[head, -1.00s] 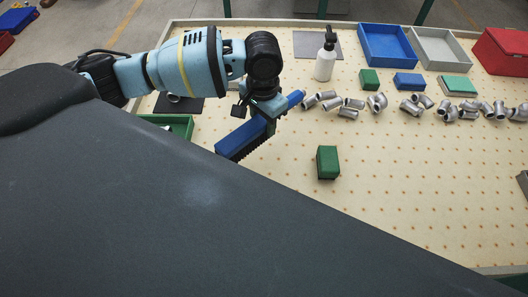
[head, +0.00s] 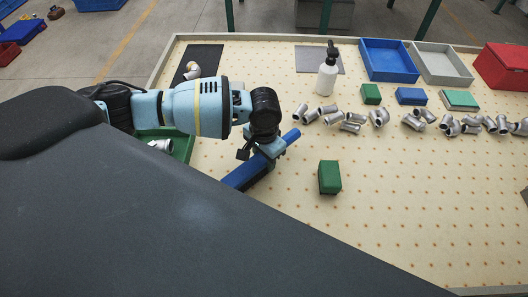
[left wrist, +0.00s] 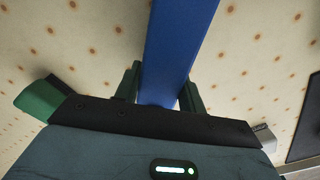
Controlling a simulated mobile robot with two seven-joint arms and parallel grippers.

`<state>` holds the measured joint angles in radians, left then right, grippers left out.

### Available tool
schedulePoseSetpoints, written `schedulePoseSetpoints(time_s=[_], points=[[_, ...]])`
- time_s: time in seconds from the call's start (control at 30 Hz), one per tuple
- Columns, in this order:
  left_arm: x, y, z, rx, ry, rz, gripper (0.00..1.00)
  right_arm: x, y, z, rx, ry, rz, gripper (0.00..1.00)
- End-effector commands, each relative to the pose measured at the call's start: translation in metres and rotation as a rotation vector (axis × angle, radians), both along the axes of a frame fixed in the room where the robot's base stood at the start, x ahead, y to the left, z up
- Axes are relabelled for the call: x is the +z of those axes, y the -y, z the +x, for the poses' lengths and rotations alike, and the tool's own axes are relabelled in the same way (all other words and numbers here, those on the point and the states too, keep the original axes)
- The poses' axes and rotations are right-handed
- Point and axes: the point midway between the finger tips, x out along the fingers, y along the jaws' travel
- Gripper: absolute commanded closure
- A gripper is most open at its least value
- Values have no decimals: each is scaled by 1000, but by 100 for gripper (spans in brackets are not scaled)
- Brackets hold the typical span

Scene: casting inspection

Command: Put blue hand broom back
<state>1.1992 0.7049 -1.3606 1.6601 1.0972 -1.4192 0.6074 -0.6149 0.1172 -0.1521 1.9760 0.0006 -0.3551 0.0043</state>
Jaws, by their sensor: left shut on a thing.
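The blue hand broom (head: 246,172) is in my left gripper (head: 266,155), above the table at the left centre of the head view. Its handle end points up and right, and its wide end is partly behind my dark body part. In the left wrist view the blue broom (left wrist: 180,45) runs between the two fingers of my left gripper (left wrist: 160,92), which is shut on it. I cannot tell from these views whether the broom touches the table. My right gripper is not in view.
A green block (head: 329,177) stands right of the broom. Several metal pipe fittings (head: 415,122) lie in a row behind. A white spray bottle (head: 327,72), blue tray (head: 388,60), grey tray (head: 440,63) and red box (head: 503,66) stand farther back. A green tray (head: 182,147) is beside my arm.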

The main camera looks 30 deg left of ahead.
Motion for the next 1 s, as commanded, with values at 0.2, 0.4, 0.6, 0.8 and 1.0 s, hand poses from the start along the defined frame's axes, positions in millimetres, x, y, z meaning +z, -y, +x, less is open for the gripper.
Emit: schedulePoseSetpoints(time_s=[0.2,0.4,0.6,0.8,1.0], points=[[1,0,0,0,1,0,85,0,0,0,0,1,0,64],[-4,0,0,1,0,-1,85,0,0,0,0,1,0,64],[-4,0,0,0,0,0,38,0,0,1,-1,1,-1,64],[-4,0,0,0,0,0,38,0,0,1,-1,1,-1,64],[-6,0,0,-1,-2,1,38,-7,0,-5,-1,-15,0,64]])
